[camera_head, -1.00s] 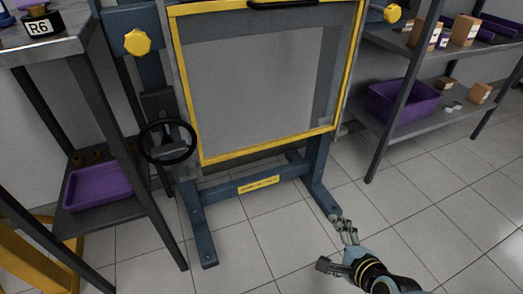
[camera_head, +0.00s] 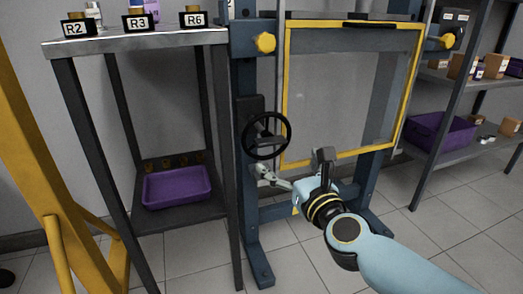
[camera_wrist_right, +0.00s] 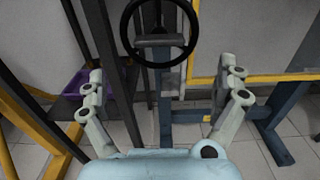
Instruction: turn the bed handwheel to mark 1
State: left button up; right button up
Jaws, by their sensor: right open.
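The bed handwheel (camera_head: 266,136) is a black ring with a spoke or hub bar, mounted on the left post of the blue press frame. In the right wrist view the handwheel (camera_wrist_right: 160,62) stands ahead, centred between and beyond the fingers. My right gripper (camera_head: 291,166) is open and empty, just below and right of the wheel. In the wrist view its two fingers (camera_wrist_right: 165,95) are spread wide, apart from the rim. Mark 1 cannot be made out. My left gripper is not in view.
A steel table (camera_head: 140,42) with labelled blocks stands left of the press; its lower shelf holds a purple tray (camera_head: 178,187). The yellow-framed guard (camera_head: 345,95) is right of the wheel. A rack with a purple bin (camera_head: 440,134) stands at far right. Yellow bars (camera_head: 35,150) stand far left.

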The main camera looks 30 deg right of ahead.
aim_at(273, 144)
jog(key=x, duration=1)
jog(key=shift+w, duration=0.35)
jog(key=shift+r, duration=0.15)
jog(key=c, duration=1.1)
